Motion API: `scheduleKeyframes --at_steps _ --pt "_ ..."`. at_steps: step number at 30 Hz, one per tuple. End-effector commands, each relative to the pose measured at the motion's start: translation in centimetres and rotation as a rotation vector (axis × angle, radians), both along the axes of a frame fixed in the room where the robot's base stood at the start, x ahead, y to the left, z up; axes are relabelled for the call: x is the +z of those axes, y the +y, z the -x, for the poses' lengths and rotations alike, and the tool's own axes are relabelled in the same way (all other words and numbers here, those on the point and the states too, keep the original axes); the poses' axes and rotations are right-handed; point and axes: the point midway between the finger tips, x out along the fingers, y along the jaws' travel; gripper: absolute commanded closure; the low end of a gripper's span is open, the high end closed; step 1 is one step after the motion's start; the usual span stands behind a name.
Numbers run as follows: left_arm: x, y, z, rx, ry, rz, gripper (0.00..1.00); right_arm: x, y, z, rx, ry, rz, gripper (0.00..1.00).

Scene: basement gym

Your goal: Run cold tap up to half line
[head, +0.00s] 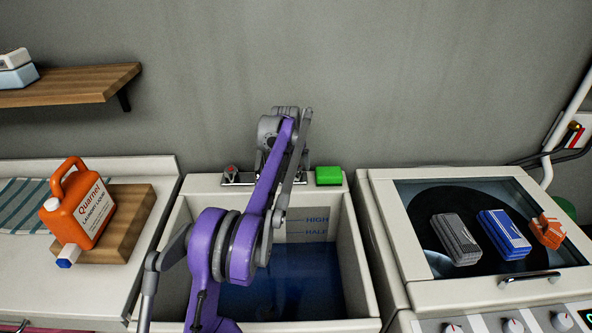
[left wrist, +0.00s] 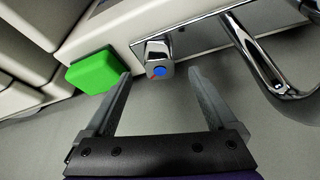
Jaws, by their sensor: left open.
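The sink (head: 356,270) holds dark blue water (head: 300,280). HIGH and HALF marks (head: 316,233) show on its back wall, and the water surface lies a little below HALF. A chrome tap knob (left wrist: 157,58) with a blue cap shows in the left wrist view, with the curved spout (left wrist: 262,62) to its right. My left gripper (left wrist: 160,74) is open, its fingers on either side of this knob; I cannot tell whether they touch it. In the head view my arm hides this knob and most of the tap. A red-capped knob (head: 231,171) shows at left. My right gripper is not in view.
A green block (head: 328,175) sits on the sink's back ledge, close to the left fingers. An orange detergent jug (head: 82,208) is on a wooden board at left. The machine at right carries grey, blue and orange items on its dark lid. A shelf hangs upper left.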

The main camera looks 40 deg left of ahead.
Motion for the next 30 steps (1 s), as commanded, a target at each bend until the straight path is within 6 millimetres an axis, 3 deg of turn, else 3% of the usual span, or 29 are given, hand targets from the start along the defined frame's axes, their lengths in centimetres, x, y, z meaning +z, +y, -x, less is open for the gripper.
scheduleKeyframes --at_steps 3,9,19,30 --pt "-1.9 0.3 -0.7 0.0 0.0 0.0 0.09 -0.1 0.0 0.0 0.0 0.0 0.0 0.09" --pt "-3.6 0.6 -1.4 0.001 -0.001 0.001 0.09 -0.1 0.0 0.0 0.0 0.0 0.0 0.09" --pt "-3.9 0.6 -1.5 0.001 0.0 0.002 0.09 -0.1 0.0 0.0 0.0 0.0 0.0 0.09" --pt "-3.9 0.6 -1.5 0.001 0.0 0.002 0.76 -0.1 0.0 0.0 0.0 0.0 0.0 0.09"
